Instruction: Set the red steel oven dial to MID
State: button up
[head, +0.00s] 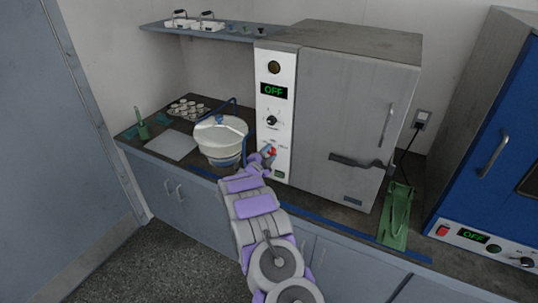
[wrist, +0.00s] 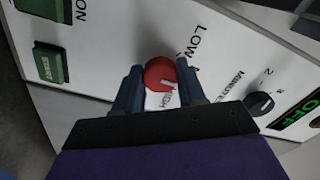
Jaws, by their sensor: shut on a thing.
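The red dial (wrist: 158,72) is on the white control panel of the grey steel oven (head: 350,115). In the head view the red dial (head: 273,150) shows low on the panel, partly behind my gripper (head: 267,156). In the wrist view my gripper (wrist: 158,88) has its two dark fingers on either side of the dial and is shut on it. A pale mark shows on the dial's lower right edge; its exact setting is hard to tell. LOW is printed above right of the dial and HIGH beside its lower edge. A MID label cannot be read clearly.
A black knob (head: 272,120) and a green OFF display (head: 274,91) are above the dial. A white lidded pot (head: 221,140) stands close left of my gripper. A green stand (head: 396,215) and blue oven (head: 500,150) are to the right.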

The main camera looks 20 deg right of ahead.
jog(key=shift+f, duration=0.2)
jog(key=o, duration=1.1)
jog(key=shift+r, duration=0.1)
jog(key=p+v, duration=0.2)
jog(key=v, duration=1.5)
jog(key=shift+s+a, duration=0.15)
jog(key=shift+a, duration=0.1)
